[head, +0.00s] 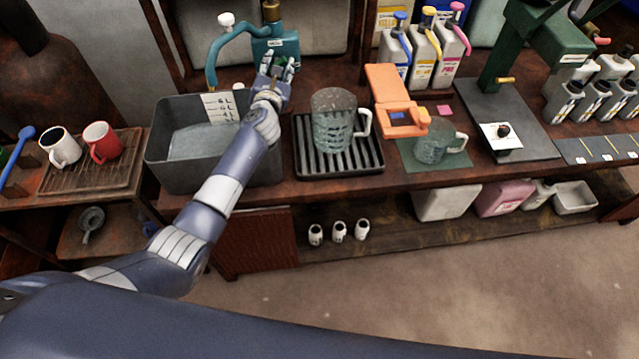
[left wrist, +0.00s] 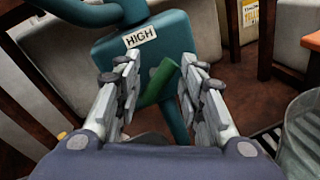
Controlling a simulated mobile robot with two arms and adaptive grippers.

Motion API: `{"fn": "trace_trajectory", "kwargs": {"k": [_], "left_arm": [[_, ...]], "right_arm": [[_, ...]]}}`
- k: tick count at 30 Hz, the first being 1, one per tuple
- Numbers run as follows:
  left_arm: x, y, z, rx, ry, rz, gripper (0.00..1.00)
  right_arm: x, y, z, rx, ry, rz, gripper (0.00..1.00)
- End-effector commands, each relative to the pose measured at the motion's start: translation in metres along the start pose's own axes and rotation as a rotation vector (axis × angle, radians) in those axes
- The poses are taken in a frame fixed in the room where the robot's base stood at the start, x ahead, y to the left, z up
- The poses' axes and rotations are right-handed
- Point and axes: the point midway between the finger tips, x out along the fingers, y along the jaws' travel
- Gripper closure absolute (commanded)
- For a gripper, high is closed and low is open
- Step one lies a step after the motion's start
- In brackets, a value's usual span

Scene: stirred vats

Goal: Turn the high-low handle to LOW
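The teal dispenser (head: 275,40) stands at the back of the counter, its curved spout over the grey tub. In the left wrist view its teal body (left wrist: 110,55) carries a white HIGH label (left wrist: 140,37). A short green handle (left wrist: 160,80) slants below and right of that label; no LOW label shows. My left gripper (head: 277,66) is just in front of the dispenser body. In the left wrist view the gripper (left wrist: 158,85) has its fingers apart, with the handle showing between them; I cannot tell whether either finger touches it. My right gripper is not in view.
The grey tub (head: 180,178) is left of my left forearm. A clear jug (head: 330,115) stands on a ribbed black tray (head: 345,165) to the right. An orange clamp-like device (head: 395,105) and pump bottles (head: 425,60) are further right.

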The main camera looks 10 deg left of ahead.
Motion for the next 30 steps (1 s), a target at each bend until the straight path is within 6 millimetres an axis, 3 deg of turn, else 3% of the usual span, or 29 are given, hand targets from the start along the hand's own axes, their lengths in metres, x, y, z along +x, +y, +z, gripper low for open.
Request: {"fn": "trace_trajectory", "kwargs": {"k": [1, 18, 21, 30], "left_arm": [[0.000, -0.001, -0.007, -0.036, -0.009, 0.001, 0.64], [0.000, 0.003, -0.010, -0.409, -0.081, 0.003, 0.64], [-0.021, 0.005, -0.004, -0.402, -0.078, 0.002, 0.64], [-0.075, 0.003, -0.009, -0.401, -0.078, 0.000, 0.64]], "right_arm": [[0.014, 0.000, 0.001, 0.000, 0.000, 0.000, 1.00], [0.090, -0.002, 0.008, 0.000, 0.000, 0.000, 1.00], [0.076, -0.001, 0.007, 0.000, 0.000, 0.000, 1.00], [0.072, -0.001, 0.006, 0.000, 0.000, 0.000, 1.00]]}}
